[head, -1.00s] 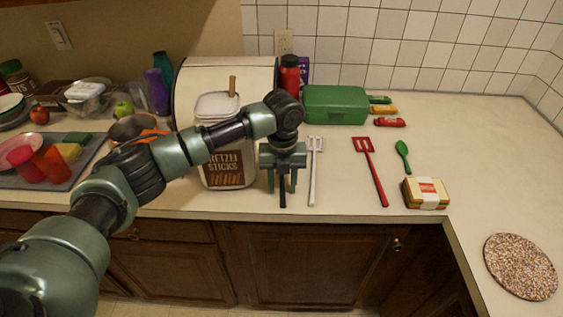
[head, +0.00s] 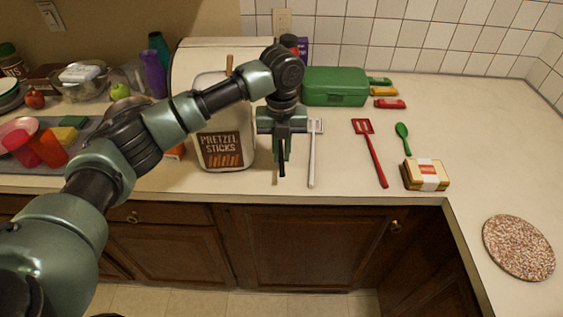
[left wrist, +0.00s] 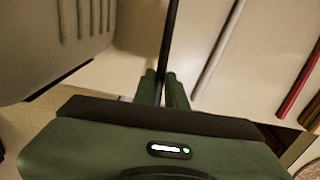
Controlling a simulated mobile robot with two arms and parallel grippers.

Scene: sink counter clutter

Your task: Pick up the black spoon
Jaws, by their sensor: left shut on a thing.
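The black spoon (head: 282,170) shows only as a thin dark handle below my left gripper (head: 281,156); its bowl is hidden in the head view. In the left wrist view the dark handle (left wrist: 170,40) runs up between the two green fingertips (left wrist: 162,85), which are shut on it. The gripper points down above the counter, between the pretzel sticks canister and the white slotted turner. My right gripper is not in view.
The pretzel sticks canister (head: 221,145) stands close left of the gripper. A white turner (head: 312,155) lies close right, then a red turner (head: 371,155), a green spoon (head: 403,138) and a sandwich (head: 426,174). A green box (head: 335,87) stands behind. The right counter is mostly clear.

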